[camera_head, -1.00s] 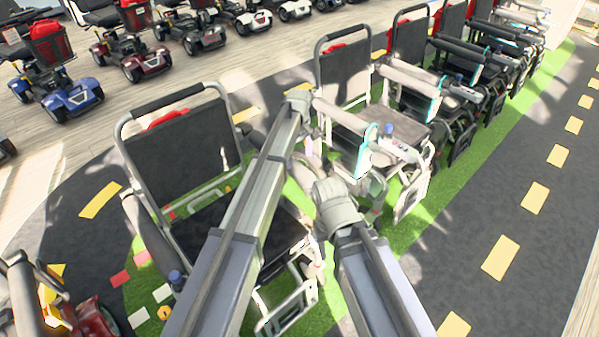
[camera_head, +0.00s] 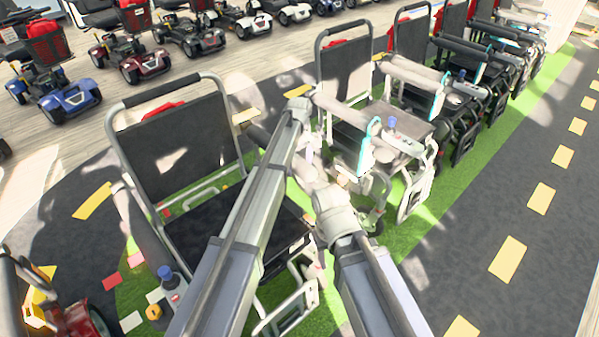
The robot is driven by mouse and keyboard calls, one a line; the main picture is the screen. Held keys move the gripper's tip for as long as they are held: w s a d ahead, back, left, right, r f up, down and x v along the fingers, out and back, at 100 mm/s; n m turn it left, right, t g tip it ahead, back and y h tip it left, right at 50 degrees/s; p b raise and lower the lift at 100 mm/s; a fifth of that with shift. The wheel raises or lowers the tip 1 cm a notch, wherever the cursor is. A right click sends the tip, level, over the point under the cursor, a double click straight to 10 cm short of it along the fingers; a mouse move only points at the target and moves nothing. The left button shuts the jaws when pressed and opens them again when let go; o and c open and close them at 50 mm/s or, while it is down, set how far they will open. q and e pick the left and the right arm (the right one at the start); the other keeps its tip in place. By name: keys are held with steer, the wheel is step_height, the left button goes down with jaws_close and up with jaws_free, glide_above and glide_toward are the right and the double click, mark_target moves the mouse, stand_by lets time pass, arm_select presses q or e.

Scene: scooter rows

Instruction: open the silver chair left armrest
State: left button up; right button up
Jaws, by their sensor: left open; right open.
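The nearest wheelchair, with a silver tube frame, black backrest (camera_head: 175,150) and black seat (camera_head: 205,232), stands at the left and faces the lower right. One armrest (camera_head: 143,225) with a blue-knobbed joystick (camera_head: 167,278) runs down its picture-left side. Its picture-right armrest is not clearly visible; my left arm crosses that side. My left gripper (camera_head: 311,148) is open, beyond that arm, between this chair and the neighbouring one. My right gripper (camera_head: 308,172) is open just below it, partly hidden by its wrist. I cannot tell whether either touches a chair.
A second wheelchair (camera_head: 345,75) with pale armrests stands close to the right of my grippers, and several more recede behind it. A red scooter (camera_head: 85,325) is at the lower left. Parked scooters (camera_head: 65,95) line the back. The dark road (camera_head: 470,240) at right is clear.

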arm_select(q)
steer(key=shift+f, duration=0.4)
jaws_close()
stand_by(0.6)
